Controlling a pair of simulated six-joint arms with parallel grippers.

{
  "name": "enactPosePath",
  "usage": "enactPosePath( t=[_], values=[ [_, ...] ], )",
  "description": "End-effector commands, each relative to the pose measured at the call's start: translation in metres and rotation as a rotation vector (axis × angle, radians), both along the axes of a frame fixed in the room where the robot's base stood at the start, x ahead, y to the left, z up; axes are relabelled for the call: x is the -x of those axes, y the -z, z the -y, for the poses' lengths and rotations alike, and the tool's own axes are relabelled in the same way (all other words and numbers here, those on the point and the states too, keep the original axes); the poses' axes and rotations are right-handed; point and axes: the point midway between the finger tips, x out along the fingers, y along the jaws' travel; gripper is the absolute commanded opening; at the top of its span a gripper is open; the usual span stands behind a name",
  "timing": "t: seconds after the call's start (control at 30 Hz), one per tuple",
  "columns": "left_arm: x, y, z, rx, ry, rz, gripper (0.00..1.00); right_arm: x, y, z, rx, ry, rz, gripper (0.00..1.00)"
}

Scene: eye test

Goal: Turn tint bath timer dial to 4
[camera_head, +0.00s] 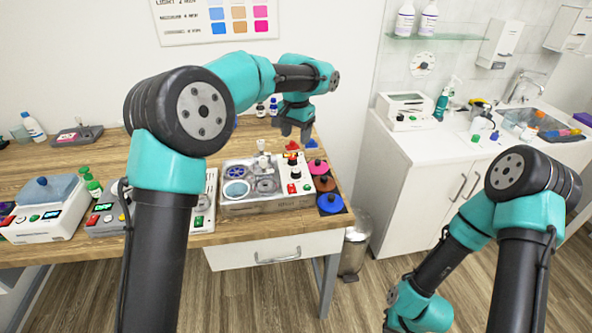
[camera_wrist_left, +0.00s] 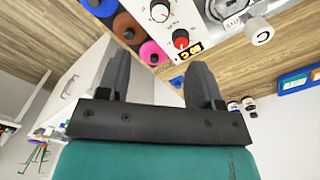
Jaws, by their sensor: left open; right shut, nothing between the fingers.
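The metal-topped unit (camera_head: 262,204) with round basins and a white control panel sits near the front right of the wooden bench; it looks like the tint bath. In the left wrist view, its panel shows a white-faced dial (camera_wrist_left: 160,12) with a ring of marks and a red knob (camera_wrist_left: 180,40) nearby. The numbers are too small to read, and I cannot tell which is the timer. My left gripper (camera_head: 294,132) is open, above and behind the panel, apart from it. Its two fingers (camera_wrist_left: 158,80) also show in the left wrist view, with nothing between them. My right gripper is out of frame.
Coloured round pots (camera_head: 331,203) line the bench's right edge beside the unit. Other devices (camera_head: 42,212) stand at the left. A white counter (camera_head: 425,150) with a sink is at the right. A metal bin (camera_head: 355,250) stands on the floor.

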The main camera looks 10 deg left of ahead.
Motion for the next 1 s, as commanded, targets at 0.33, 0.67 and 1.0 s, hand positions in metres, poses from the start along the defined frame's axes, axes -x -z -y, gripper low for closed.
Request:
enactPosePath(
  t=[0.33,0.67,1.0],
  values=[
    [0.001,0.061,0.0,-0.001,0.0,-0.003,0.6,0.0,0.0,0.0,0.0,0.0,0.0,0.0],
    [0.0,0.115,0.0,0.0,0.0,-0.002,0.6,0.0,0.0,0.0,0.0,0.0,0.0,0.0],
    [0.0,0.137,0.0,0.001,0.0,0.001,0.6,0.0,0.0,0.0,0.0,0.0,0.0,0.0]
  ],
)
